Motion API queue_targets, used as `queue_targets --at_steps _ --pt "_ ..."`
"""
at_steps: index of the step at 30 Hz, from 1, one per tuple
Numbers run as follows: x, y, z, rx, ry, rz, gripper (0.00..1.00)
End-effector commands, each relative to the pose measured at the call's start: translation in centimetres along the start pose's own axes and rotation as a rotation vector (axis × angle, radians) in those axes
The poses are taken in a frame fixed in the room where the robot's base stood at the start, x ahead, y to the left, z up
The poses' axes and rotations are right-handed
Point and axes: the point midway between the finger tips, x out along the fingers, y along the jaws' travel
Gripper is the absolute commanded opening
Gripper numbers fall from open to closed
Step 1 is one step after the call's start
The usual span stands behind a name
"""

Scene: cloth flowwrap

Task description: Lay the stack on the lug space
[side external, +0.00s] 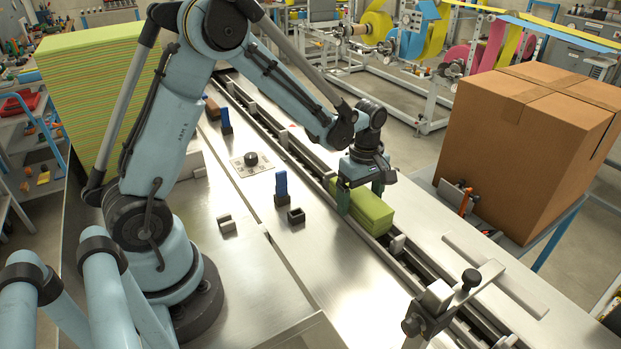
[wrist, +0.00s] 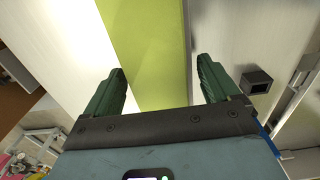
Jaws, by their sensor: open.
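A green stack (side external: 367,207) of folded cloths lies on the conveyor channel (side external: 402,262) in the side external view, in front of a pale lug (side external: 398,243). My gripper (side external: 360,200) is over the stack's far end, pointing down, with a finger on each side. In the wrist view the stack (wrist: 145,50) runs up between and beyond the green fingers of my gripper (wrist: 163,82). The fingers are open and gaps show beside the stack. The stack's underside and its exact seating between lugs are hidden.
A large cardboard box (side external: 520,140) stands right of the line. A tall green-and-yellow cloth pile (side external: 95,85) is at the left. Blue-topped posts (side external: 281,185), small dark blocks (side external: 296,215) and a knob panel (side external: 250,160) sit on the steel table. A clamp bracket (side external: 440,300) stands at the near end.

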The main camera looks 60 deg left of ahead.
Motion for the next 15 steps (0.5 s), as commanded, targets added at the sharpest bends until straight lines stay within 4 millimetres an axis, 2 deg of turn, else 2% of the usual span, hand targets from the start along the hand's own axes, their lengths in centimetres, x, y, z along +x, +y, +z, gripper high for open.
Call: queue_targets --at_steps 5,15 --pt "-1.4 0.0 0.0 0.000 0.000 0.000 0.89" --pt "-7.6 0.0 0.0 0.000 0.000 0.000 0.89"
